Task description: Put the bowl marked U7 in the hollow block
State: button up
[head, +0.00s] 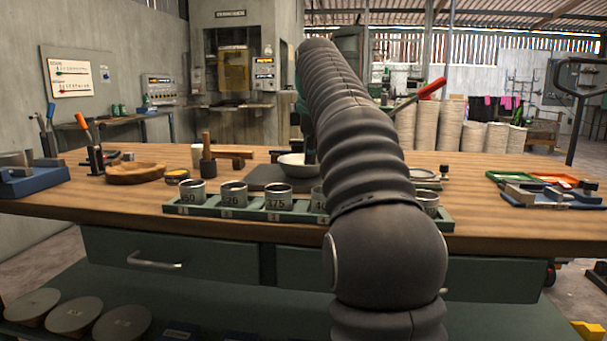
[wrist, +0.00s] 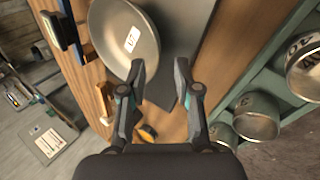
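The bowl (wrist: 112,29), shallow and pale metal with a white U7 label, sits on a dark grey mat (wrist: 180,25). In the head view the bowl (head: 290,160) is partly hidden behind my arm. My gripper (wrist: 160,70) is open and empty in the wrist view. Its left finger overlaps the bowl's inside near the rim and its right finger is over the mat outside, so the rim lies between them in the picture. I cannot tell whether they touch it. A round wooden block with a shallow hollow (head: 136,174) stands left on the bench.
A green rack (head: 235,213) with several numbered metal cups runs along the bench's front edge. Green and orange trays (head: 520,178) are at the right.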

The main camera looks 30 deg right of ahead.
jog(key=shift+w+a+b+x, duration=0.15)
jog(key=shift+b+x, duration=0.1)
jog(key=shift+x, duration=1.1)
jog(key=shift+w+a+b+x, duration=0.1)
jog(key=shift+b+x, duration=0.15)
jog(key=shift+x, duration=1.1)
jog(key=shift+r, duration=0.15)
grip_shut()
